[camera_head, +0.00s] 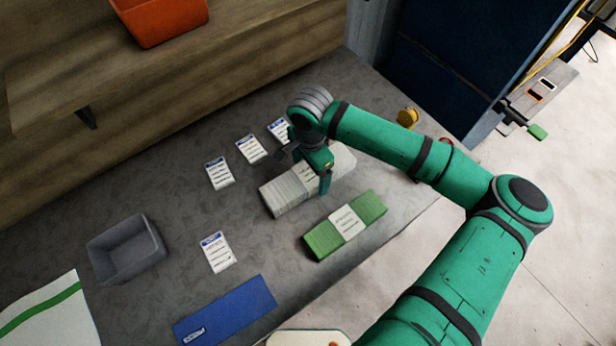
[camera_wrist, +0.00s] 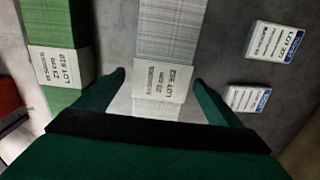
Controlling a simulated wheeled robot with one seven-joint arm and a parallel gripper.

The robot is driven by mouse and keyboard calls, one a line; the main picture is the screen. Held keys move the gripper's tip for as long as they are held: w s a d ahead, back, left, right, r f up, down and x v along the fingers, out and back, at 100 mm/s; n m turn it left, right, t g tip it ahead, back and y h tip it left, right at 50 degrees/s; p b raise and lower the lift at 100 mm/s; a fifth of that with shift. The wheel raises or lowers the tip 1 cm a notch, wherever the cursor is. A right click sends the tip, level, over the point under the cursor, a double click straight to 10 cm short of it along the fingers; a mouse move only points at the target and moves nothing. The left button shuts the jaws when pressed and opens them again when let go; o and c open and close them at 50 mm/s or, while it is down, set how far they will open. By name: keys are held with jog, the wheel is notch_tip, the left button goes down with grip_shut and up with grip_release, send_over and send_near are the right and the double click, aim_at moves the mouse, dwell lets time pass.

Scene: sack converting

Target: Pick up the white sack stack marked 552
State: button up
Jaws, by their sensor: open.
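The white sack stack (camera_head: 285,196) lies on the grey table with a pale paper band around its middle. In the wrist view the white stack (camera_wrist: 168,32) runs up the middle of the picture, and its band label (camera_wrist: 163,82) seems to read LOT 552, though the print is small. My gripper (camera_head: 318,172) is over this stack in the head view and hides part of it. In the wrist view my gripper (camera_wrist: 159,78) is open, with one fingertip on each side of the stack near the band. I cannot tell how far down the fingertips reach.
A green banded stack (camera_head: 330,238) lies beside the white one, to the left in the wrist view. Several small label cards (camera_head: 218,252) lie around. A grey bin (camera_head: 125,250), a blue folded sack (camera_head: 225,312) and a yellow round object (camera_head: 407,117) are on the table too.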

jog(key=shift+a+f, duration=0.1)
jog(key=shift+f, duration=0.75)
jog(key=c, duration=1.6)
